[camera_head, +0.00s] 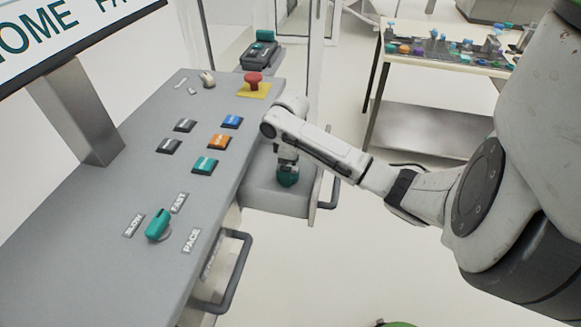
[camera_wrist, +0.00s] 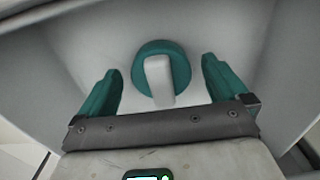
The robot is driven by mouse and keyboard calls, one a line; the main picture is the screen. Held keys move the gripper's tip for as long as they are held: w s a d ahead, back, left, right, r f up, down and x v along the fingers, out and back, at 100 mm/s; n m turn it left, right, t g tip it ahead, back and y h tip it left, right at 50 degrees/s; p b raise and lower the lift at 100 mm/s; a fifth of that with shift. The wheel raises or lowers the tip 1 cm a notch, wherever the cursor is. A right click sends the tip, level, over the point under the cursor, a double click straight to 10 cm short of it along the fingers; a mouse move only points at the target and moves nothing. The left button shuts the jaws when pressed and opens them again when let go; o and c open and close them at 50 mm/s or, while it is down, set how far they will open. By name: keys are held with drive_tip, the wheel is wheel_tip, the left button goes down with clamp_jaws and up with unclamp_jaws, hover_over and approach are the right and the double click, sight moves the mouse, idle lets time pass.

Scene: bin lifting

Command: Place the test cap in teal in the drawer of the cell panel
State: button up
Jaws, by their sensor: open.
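The test cap (camera_wrist: 179,56) is a round teal piece with a pale grip bar across it, in the wrist view. It lies inside the grey drawer (camera_head: 262,201), which is pulled out from the cell panel (camera_head: 130,235). My gripper (camera_wrist: 161,68) has teal fingers spread apart, one on each side of the cap, with visible gaps to it. In the head view my gripper (camera_head: 288,175) points down into the drawer; its teal tips and the cap cannot be told apart there. The drawer walls (camera_wrist: 85,45) rise around the cap.
A second handle (camera_head: 238,270) sits on the panel front, nearer. The panel top holds a teal pace knob (camera_head: 158,224), several coloured buttons (camera_head: 219,142) and a red stop button (camera_head: 254,80). A table (camera_head: 440,62) with small parts stands behind.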

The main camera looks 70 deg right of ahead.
wheel_tip(320, 180, up, 12)
drive_tip(key=shift+p, duration=0.45)
